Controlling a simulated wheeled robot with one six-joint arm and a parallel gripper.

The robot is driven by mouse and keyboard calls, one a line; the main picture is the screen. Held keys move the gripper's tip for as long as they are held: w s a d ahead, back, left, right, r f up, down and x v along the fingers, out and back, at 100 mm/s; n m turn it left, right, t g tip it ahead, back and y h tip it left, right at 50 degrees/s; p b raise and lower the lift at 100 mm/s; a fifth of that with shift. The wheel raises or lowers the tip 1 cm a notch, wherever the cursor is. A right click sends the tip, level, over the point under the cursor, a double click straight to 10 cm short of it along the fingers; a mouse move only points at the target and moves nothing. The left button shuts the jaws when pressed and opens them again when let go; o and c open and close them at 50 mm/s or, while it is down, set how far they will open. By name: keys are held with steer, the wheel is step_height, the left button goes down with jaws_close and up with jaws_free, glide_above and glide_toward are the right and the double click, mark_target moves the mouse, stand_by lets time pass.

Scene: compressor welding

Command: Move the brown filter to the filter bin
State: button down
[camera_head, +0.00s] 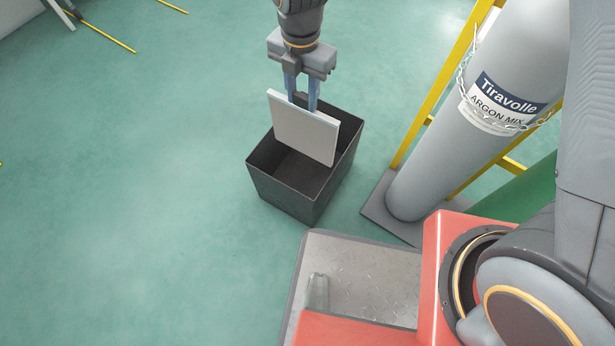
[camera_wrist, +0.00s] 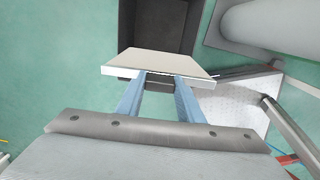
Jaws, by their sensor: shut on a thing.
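My gripper (camera_head: 301,95) points down with its blue fingers shut on the top edge of a flat square panel. The panel, the filter (camera_head: 303,128), looks white to light grey on the faces I see, not brown. It hangs upright, over the opening of a dark grey open-topped bin (camera_head: 285,194). In the wrist view the filter (camera_wrist: 160,64) is held between the fingertips (camera_wrist: 160,78), with the dark bin (camera_wrist: 128,20) beyond it. I cannot tell whether the filter's lower edge is below the bin's rim. The bin's visible inside looks empty.
A grey argon cylinder (camera_head: 460,120) stands chained in a yellow frame (camera_head: 432,85) right of the bin. A metal tread plate (camera_head: 365,275) with a grey rim lies in front of the bin. The green floor (camera_head: 130,180) left of the bin is clear.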

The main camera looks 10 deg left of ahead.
steer(key=w+f+b, duration=0.2)
steer(key=f+b, duration=0.8)
steer(key=f, duration=0.3)
steer(key=w+f+b, duration=0.2)
steer(key=f+b, duration=0.9)
steer(key=f, duration=0.3)
steer(key=shift+w, duration=0.4)
steer(key=shift+f, duration=0.1)
steer(key=c, duration=1.2)
jaws_free()
